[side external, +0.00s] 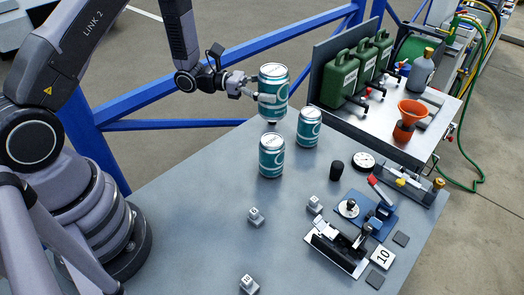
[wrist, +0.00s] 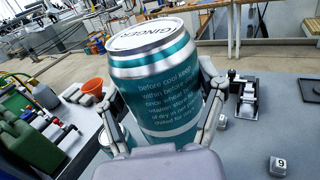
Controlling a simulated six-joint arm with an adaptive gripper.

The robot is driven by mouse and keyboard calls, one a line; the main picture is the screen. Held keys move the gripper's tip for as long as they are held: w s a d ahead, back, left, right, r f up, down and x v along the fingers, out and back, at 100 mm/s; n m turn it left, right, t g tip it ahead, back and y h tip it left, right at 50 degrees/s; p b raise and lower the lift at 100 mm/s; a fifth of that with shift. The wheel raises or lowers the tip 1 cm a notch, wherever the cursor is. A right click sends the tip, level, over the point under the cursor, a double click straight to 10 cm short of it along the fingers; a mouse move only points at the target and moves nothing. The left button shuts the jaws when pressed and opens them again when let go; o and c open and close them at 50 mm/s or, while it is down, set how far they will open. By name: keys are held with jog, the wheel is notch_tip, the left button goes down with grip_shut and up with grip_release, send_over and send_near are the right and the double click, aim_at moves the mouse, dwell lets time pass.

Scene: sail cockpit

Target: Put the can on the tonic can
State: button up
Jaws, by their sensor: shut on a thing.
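A teal and silver can (side external: 273,92) is held upright in my gripper (side external: 256,90), its base apparently above the grey table. In the wrist view the held can (wrist: 158,75) fills the middle, tilted in the picture, with "GINGER" readable on its lid. The fingers of my gripper (wrist: 165,108) close on its two sides. Two similar cans stand upright on the table: one nearer the front (side external: 271,157) and one to its right (side external: 309,127). Their labels are too small to tell which is tonic. Part of a teal can (wrist: 109,128) shows behind the left finger.
Several numbered grey blocks (side external: 256,217) lie on the table (side external: 190,200). A black cylinder (side external: 336,170), a gauge (side external: 363,161) and a clamp device (side external: 335,247) stand to the right. Green jerrycans (side external: 340,78) and an orange funnel (side external: 410,113) stand on the side bench.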

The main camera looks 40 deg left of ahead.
aim_at(273, 116)
notch_tip(273, 116, down, 7)
jog(key=shift+f, duration=0.15)
dwell(0.4)
jog(key=o, duration=1.2)
jog(key=shift+f, duration=0.15)
